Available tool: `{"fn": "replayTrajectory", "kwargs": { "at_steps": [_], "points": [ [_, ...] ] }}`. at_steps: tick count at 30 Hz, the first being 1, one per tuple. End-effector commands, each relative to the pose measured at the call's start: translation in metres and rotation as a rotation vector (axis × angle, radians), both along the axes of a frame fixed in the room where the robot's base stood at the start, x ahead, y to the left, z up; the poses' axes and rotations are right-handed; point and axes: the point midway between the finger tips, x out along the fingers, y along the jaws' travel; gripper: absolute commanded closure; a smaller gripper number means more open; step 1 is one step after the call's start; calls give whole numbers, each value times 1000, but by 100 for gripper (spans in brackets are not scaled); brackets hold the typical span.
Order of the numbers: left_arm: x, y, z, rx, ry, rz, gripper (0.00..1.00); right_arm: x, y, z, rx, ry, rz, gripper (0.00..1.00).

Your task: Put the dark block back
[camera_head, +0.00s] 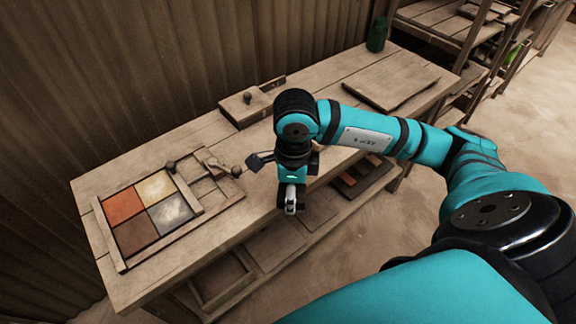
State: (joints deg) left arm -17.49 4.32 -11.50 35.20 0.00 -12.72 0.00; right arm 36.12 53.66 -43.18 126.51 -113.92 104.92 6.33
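On the bench, a wooden frame (110,240) holds a square of coloured tiles: an orange tile (122,207), a yellow tile (156,187), a dark brown tile (135,233) and a mottled grey tile (171,213). My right gripper (275,184) is over the bench's front edge, right of the frame and apart from it. A small dark square piece (259,161) juts out at its left; I cannot tell whether it is a finger or a block. The arm and wrist hide part of the gripper, so its opening is unclear. My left gripper is out of view.
Wooden pieces with round knobs (170,166) lie at the frame's right end. A wooden box with a knob (248,99) stands behind my wrist. A flat board (392,82) and a green jar (377,34) are at the far end. More tiles (352,180) lie on a lower shelf.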

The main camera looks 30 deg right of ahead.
Motion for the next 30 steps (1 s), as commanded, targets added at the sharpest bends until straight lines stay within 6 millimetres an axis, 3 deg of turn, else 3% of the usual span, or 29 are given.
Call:
{"fn": "replayTrajectory", "kwargs": {
  "at_steps": [4, 10, 14, 30],
  "points": [
    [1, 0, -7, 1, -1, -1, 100, -2, -14, -16, -9, 9, -420, 82],
    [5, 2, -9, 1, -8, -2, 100, -3, -24, -24, -17, 8, -742, 82],
    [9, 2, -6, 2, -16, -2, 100, 6, -29, -25, -18, 9, -808, 82],
    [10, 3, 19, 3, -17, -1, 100, 125, -77, -37, -17, 10, -807, 82]
  ]
}}
